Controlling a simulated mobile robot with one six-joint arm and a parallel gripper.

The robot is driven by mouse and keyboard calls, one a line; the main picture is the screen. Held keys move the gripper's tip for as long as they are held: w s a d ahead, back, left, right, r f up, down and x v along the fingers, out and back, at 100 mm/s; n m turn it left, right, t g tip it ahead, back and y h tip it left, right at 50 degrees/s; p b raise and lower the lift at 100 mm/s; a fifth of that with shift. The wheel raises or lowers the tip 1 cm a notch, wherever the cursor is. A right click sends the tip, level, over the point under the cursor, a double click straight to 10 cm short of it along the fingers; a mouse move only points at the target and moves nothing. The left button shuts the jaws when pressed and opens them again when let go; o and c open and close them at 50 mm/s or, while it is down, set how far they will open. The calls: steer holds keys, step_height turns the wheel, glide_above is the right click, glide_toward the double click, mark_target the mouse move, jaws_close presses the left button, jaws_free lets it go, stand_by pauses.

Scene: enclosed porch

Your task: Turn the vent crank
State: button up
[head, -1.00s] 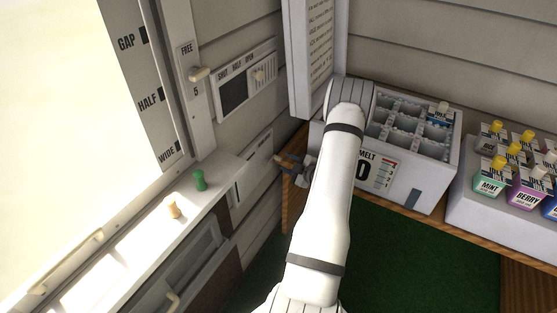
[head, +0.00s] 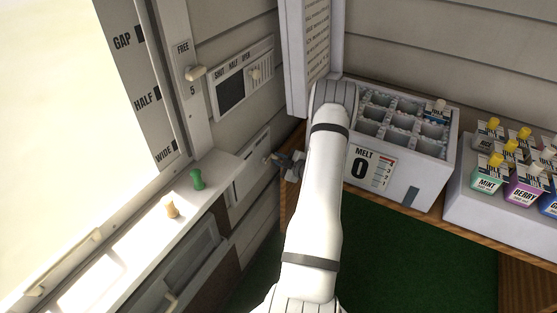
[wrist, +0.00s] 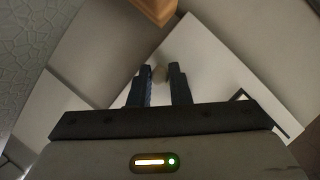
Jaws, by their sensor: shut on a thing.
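My gripper (head: 272,160) is beside a white lower panel (head: 248,172) on the left wall. In the wrist view its two dark fingers (wrist: 161,84) are closed around a small pale knob (wrist: 160,73), probably the crank's handle. The rest of the crank is hard to make out, and my arm hides part of this area in the head view.
A white cooler box (head: 408,181) marked MELT 0 stands right of my arm, beside a tray (head: 480,216) of several colored bottles. A green peg (head: 198,180) and a tan peg (head: 172,209) stand on the left window ledge.

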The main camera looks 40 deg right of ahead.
jaws_close()
steer(key=shift+b, duration=0.3)
steer(key=shift+a+n+t+b, duration=0.1)
steer(key=shift+n+t+b, duration=0.2)
steer(key=shift+n+b, duration=0.25)
steer(key=shift+s+a+r+n+t+y+b, duration=0.1)
steer(key=shift+s+a+n+t+y+b, duration=0.5)
steer(key=shift+n+y+b, duration=2.45)
steer(key=shift+s+a+r+n+t+y+b, duration=0.25)
steer(key=shift+a+n+t+b, duration=0.75)
steer(key=shift+n+b, duration=4.7)
steer(key=shift+s+a+n+t+y+b, duration=0.3)
steer(key=shift+a+n+t+y+b, duration=0.95)
steer(key=shift+n, duration=6.65)
steer(key=shift+d+g+y+p, duration=0.2)
steer(key=shift+g+y+p, duration=0.3)
steer(key=shift+g, duration=0.35)
